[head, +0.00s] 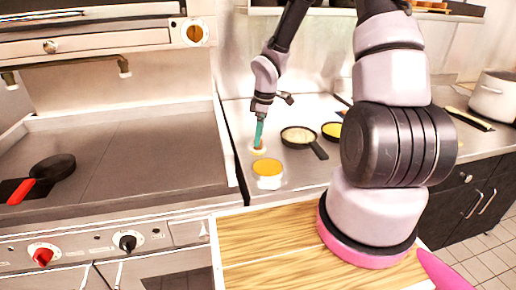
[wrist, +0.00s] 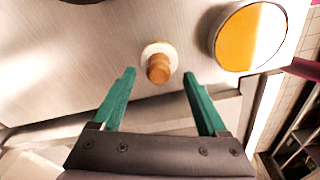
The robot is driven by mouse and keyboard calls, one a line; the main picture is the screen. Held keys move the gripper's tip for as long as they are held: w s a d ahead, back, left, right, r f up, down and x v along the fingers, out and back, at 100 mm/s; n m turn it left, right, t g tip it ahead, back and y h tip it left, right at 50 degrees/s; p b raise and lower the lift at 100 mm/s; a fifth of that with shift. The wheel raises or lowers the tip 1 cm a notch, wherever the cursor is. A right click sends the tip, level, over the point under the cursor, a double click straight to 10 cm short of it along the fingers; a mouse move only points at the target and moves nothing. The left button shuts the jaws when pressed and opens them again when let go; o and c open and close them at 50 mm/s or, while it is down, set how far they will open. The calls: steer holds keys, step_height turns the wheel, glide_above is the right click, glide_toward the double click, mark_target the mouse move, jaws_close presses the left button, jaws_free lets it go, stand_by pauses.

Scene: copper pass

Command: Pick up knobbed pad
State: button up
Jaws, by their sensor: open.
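The knobbed pad is a small pale round disc with a brown wooden knob standing up from it. In the wrist view the knobbed pad (wrist: 159,50) sits on the steel counter just ahead of my gripper (wrist: 159,76), its knob roughly centred between the two green fingertips. The fingers are apart with nothing held. In the head view my gripper (head: 259,139) points down over the knobbed pad (head: 257,151), and the fingers partly cover the knob. I cannot tell whether a finger touches it.
A white container with an orange-yellow top (head: 267,168) stands close beside the pad. A dark pan with pale contents (head: 298,136) and a yellow-filled pan (head: 331,130) lie to the right. A griddle (head: 130,150) is at left, a wooden board (head: 270,235) in front.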

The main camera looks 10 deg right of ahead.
steer(key=shift+w+a+f, duration=0.15)
steer(key=shift+f, duration=1.35)
jaws_close()
